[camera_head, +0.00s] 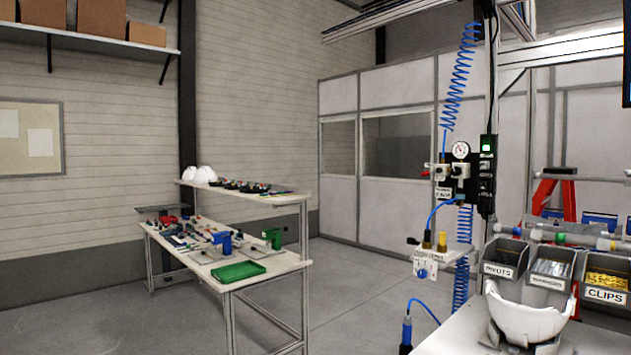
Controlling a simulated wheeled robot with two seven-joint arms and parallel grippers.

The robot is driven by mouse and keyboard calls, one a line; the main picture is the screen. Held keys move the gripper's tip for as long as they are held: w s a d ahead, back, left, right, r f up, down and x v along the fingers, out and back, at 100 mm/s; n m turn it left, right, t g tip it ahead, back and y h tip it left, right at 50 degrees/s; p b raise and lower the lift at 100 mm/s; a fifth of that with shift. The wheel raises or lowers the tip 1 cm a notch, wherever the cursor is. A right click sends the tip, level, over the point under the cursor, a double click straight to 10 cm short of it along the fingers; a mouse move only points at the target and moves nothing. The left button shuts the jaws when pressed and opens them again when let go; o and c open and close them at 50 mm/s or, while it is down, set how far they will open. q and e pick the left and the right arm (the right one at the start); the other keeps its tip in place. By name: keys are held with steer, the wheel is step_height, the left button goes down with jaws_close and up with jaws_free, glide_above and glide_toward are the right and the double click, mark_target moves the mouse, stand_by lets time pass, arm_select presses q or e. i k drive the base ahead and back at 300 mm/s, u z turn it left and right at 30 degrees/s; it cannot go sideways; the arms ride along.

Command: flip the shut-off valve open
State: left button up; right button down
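An air-supply unit (459,171) with a round white pressure gauge (460,149) is mounted on the upright post at the right. At its left end is a small red part (427,165), which looks like the shut-off valve's handle; it is too small to tell its exact angle. A label (443,193) hangs below, its text too small to read. Neither of my grippers is in view, and nothing is touching the unit.
Coiled blue hoses (459,75) hang by the post. Below are a bracket unit with a blue knob (422,273) and a blue-bodied tool (406,332). Labelled bins (605,296) and a white helmet shell (526,322) are at right. A workbench (229,284) stands left; floor between is clear.

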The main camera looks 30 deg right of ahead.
mark_target(439, 170)
steer(key=u, duration=0.05)
steer(key=i, duration=1.45)
steer(key=z, duration=0.6)
